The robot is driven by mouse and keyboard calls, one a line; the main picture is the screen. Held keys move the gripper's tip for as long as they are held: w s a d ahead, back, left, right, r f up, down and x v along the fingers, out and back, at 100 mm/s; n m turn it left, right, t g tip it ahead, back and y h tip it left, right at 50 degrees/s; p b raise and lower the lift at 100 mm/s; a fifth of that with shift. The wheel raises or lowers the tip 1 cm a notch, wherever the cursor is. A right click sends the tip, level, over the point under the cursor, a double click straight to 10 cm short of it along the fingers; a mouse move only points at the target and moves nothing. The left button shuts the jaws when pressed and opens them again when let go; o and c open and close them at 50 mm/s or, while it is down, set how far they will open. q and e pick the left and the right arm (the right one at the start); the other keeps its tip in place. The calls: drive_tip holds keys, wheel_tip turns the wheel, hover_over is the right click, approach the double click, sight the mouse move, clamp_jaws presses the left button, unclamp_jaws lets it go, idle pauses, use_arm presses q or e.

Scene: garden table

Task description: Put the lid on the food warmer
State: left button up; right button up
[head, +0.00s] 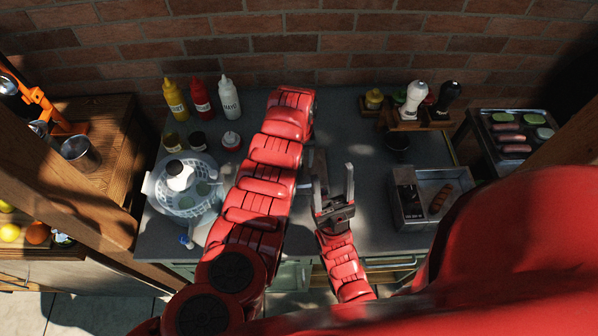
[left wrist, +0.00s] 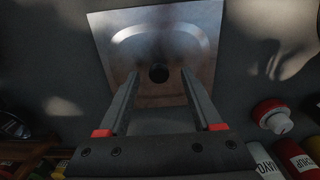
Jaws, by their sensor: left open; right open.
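The lid (left wrist: 150,30) is a square metal plate with a raised rim and a black knob (left wrist: 158,74), lying on the grey counter in the left wrist view. My left gripper (left wrist: 160,76) is open, its fingers pointing at the lid with the knob between their tips; contact cannot be told. In the head view my left arm hides the left gripper and most or all of the lid. The food warmer appears to be the metal box (head: 408,222) at the right, uncovered, with a sausage (head: 440,198) and a dark item inside. My right gripper (head: 334,185) is open and empty, left of the box.
Sauce bottles (head: 202,98) and a colander-like white bowl (head: 204,202) stand left of my arm. A small dark cup (head: 397,142) and a wooden rack with shakers (head: 414,100) stand behind the box. A grill (head: 495,152) is at the far right.

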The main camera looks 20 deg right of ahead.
use_arm(q)
drive_tip(key=shift+f, duration=0.7)
drive_tip(key=shift+r, duration=0.15)
clamp_jaws()
drive_tip(key=shift+r, duration=0.15)
